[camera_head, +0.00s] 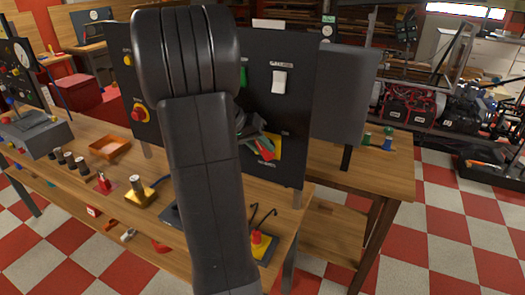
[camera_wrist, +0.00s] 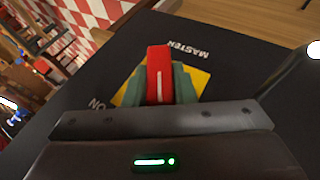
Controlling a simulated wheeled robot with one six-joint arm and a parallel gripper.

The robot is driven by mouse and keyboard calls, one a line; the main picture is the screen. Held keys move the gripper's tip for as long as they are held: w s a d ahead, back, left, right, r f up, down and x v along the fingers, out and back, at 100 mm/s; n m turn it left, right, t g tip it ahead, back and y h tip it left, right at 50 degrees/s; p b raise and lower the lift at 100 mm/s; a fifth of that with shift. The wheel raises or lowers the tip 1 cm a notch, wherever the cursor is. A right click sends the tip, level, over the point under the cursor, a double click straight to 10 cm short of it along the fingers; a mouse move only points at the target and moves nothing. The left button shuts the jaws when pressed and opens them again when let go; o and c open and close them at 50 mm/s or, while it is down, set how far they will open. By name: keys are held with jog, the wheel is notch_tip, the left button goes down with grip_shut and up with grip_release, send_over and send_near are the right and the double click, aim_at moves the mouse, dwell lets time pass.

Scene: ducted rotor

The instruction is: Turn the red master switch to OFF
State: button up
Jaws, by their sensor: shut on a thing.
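The red master switch (camera_head: 265,148) sits on a yellow plate (camera_head: 276,146) low on the dark upright panel (camera_head: 295,115) in the head view. My gripper (camera_head: 258,143) is at the switch, partly hidden by my arm. In the wrist view the red handle (camera_wrist: 158,72) of the switch, with a white line on it, stands between the green fingers of my gripper (camera_wrist: 159,84), which are shut on it. The word MASTER and the letters ON show on the panel around the yellow plate (camera_wrist: 201,78). An OFF mark is not visible.
The wooden workbench (camera_head: 75,140) holds an orange tray (camera_head: 109,147) and several small parts. A white switch (camera_head: 279,82) is higher on the panel. A red button (camera_head: 139,112) is at the panel's left.

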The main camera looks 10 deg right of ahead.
jog(key=shift+a+f+g+h+b, duration=0.1)
jog(key=shift+g+h+b, duration=0.45)
jog(key=shift+h, duration=0.45)
jog(key=shift+n, duration=0.3)
jog(key=o, duration=1)
jog(key=shift+w, duration=0.1)
jog(key=v, duration=1.4)
jog(key=shift+a+f, duration=0.1)
jog(key=shift+f, duration=0.1)
jog(key=shift+f, duration=0.1)
